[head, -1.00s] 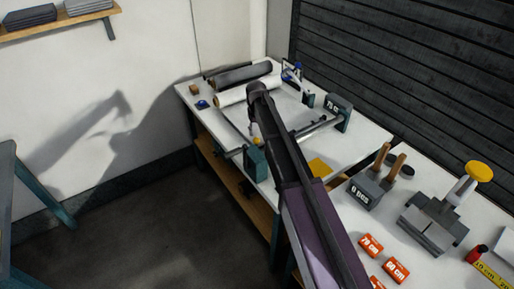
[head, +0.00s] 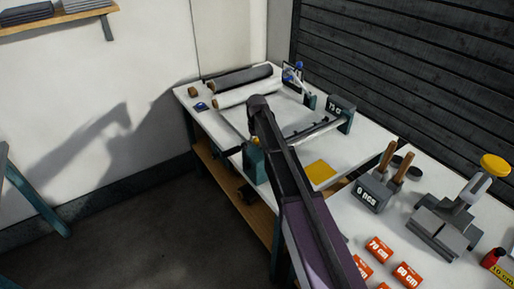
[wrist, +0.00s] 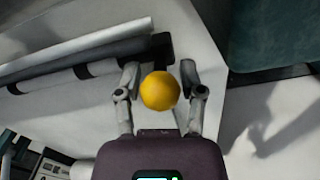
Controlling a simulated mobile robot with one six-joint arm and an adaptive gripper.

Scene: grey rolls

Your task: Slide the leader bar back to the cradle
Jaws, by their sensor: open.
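A round yellow knob (wrist: 160,91) sits between the two fingers of my gripper (wrist: 159,70) in the wrist view, with gaps at both sides. The fingers are open around it. In the wrist view a dark bar with black clips (wrist: 85,70), which looks like the leader bar, runs from the left to a black end piece just beyond the knob. Black clips also show along a bar (head: 310,131) on the bench in the head view. My arm hides much of the gripper there. I cannot tell which part is the cradle.
A grey roll (head: 240,78) and a white roll (head: 235,97) lie at the back of the white bench. A post marked 75 cm (head: 341,113) and a teal post (head: 254,164) stand at its sides. A yellow square (head: 319,172), tool holder (head: 372,194) and orange blocks (head: 379,249) lie nearer.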

